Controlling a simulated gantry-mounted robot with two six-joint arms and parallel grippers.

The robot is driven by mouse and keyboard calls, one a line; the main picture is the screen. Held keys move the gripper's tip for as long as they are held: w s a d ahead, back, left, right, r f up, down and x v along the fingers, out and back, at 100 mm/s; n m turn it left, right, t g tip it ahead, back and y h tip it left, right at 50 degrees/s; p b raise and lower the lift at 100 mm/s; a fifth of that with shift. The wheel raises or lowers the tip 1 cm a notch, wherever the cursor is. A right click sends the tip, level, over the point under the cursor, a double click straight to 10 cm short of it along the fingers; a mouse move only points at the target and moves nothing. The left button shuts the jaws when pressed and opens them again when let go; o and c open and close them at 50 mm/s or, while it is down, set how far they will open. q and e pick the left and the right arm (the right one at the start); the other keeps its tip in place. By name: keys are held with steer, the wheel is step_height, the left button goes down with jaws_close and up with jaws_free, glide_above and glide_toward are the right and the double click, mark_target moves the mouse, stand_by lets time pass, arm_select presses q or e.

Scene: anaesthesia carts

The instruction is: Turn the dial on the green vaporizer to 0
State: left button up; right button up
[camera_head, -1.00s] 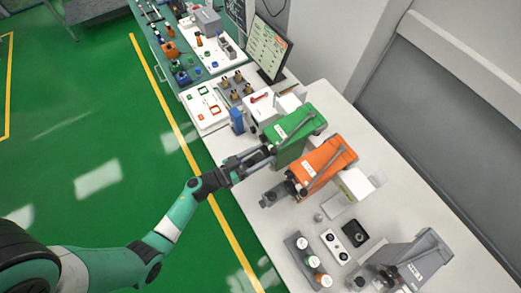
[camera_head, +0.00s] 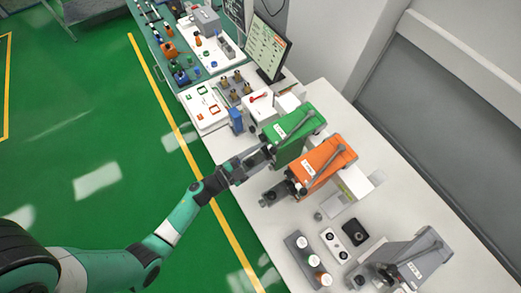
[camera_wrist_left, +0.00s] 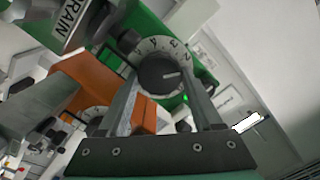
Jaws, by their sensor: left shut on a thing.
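The green vaporizer (camera_head: 292,132) stands on the white counter, between a white unit and the orange vaporizer. My left gripper (camera_head: 266,155) is at its front and shut on its dial. In the left wrist view the dark dial knob (camera_wrist_left: 157,74) sits between the two fingers (camera_wrist_left: 160,100), with a white mark pointing to the right of the picture. A pale number ring (camera_wrist_left: 152,45) shows around the knob's upper side; 2, 3 and 4 seem legible, and I cannot make out the 0. In the head view the gripper hides the dial. My right gripper is not in view.
The orange vaporizer (camera_head: 323,163) stands close beside the green one, with its own dial facing the same side. A blue object (camera_head: 236,120) stands near the counter edge. The green floor is clear.

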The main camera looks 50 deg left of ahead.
arm_select(q)
steer(key=m+b, duration=0.1)
steer(key=m, duration=0.3)
steer(key=shift+f+b, duration=0.2)
steer(key=shift+b, duration=0.1)
steer(key=m+b, duration=0.2)
steer(key=m, duration=0.3)
steer(key=shift+m, duration=0.3)
steer(key=o, duration=1.4)
steer(key=shift+t, duration=0.3)
steer(key=shift+s+a+f, duration=0.1)
steer(key=shift+s+a, duration=0.05)
steer(key=shift+s, duration=1.8)
steer(key=shift+s+a+f, duration=0.1)
steer(key=shift+s+a, duration=0.1)
steer(key=shift+s, duration=1.7)
steer(key=shift+s+a, duration=0.15)
steer(key=shift+s, duration=1.8)
